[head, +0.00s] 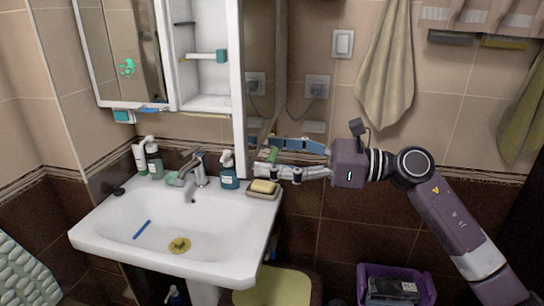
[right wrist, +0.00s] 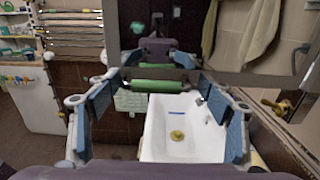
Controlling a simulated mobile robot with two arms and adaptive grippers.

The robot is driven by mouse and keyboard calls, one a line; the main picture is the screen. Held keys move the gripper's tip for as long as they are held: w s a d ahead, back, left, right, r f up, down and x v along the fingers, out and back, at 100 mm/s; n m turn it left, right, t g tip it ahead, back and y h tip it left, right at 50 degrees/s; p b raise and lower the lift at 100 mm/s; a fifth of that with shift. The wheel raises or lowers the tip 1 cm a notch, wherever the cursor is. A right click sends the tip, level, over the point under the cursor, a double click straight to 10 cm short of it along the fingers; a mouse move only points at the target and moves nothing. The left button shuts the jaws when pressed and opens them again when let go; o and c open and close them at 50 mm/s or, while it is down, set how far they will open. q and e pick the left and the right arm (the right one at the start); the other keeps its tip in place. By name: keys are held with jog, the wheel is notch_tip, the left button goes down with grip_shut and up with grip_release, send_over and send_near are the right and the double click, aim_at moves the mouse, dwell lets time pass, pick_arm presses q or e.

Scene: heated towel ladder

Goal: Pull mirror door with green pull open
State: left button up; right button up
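The mirror door (head: 262,60) stands swung out from the wall cabinet, its mirror face turned to the right and its white edge toward me. Its green pull (head: 271,155) is near the bottom of the door; in the right wrist view the pull (right wrist: 157,86) is a horizontal green bar below the mirror (right wrist: 230,55). My right gripper (head: 264,156) comes in from the right at the pull. In the right wrist view its fingers (right wrist: 157,92) are spread wide, one on each side of the bar, with no clear grip on it. My left gripper is in neither view.
The opened cabinet (head: 207,80) shows shelves. Another mirror door (head: 135,55) is at its left. Below are a sink (head: 150,225), soap dish (head: 263,189) and blue bottle (head: 229,176). A towel (head: 386,70) hangs at the right; a purple crate (head: 428,285) is on the floor.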

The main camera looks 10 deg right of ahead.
jog(key=v, duration=1.2)
